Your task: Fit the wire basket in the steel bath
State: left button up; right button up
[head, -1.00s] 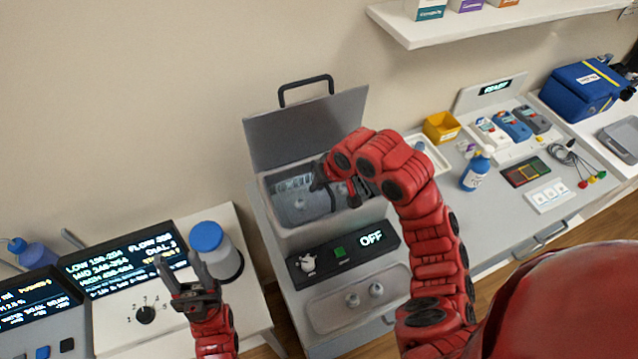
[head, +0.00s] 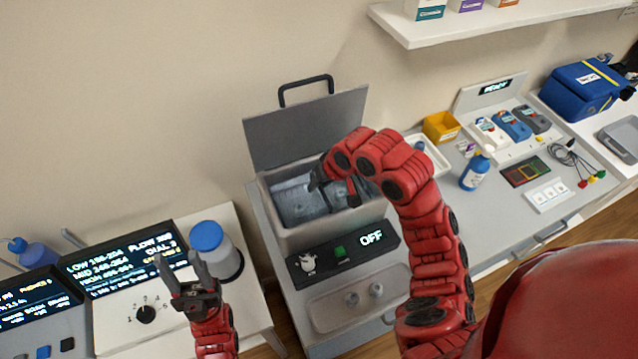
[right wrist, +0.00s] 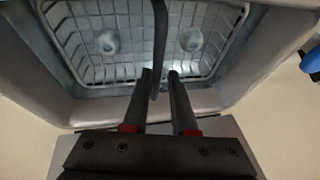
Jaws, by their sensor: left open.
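The steel bath (head: 268,203) stands open in the middle of the head view, its lid (head: 305,128) raised behind it. In the right wrist view the pale wire basket (right wrist: 72,46) lies inside the bath walls (right wrist: 52,98), with two round fittings showing within its outline. My right gripper (head: 335,186) points down into the bath. In the right wrist view a dark bar, seemingly the basket's handle (right wrist: 160,30), runs between the fingers (right wrist: 160,75); firm contact on both sides is unclear. My left gripper (head: 180,268) is open and empty, left of the bath.
A blue-capped jar (head: 213,250) stands close beside my left gripper. The bath's control panel (head: 343,252) reads OFF. A white tray (head: 432,160), yellow bin (head: 440,127) and blue bottle (head: 475,170) stand right of the bath.

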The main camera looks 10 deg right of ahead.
jog(key=shift+r+p, duration=1.15)
jog(key=shift+r, duration=0.75)
jog(key=o, duration=0.6)
jog(key=shift+c, duration=0.2)
jog(key=shift+r, duration=0.1)
jog(key=shift+r+p, duration=0.75)
jog(key=shift+r, duration=0.05)
jog(key=shift+r+p, duration=0.65)
jog(key=shift+p, duration=0.15)
jog(key=shift+f, duration=0.1)
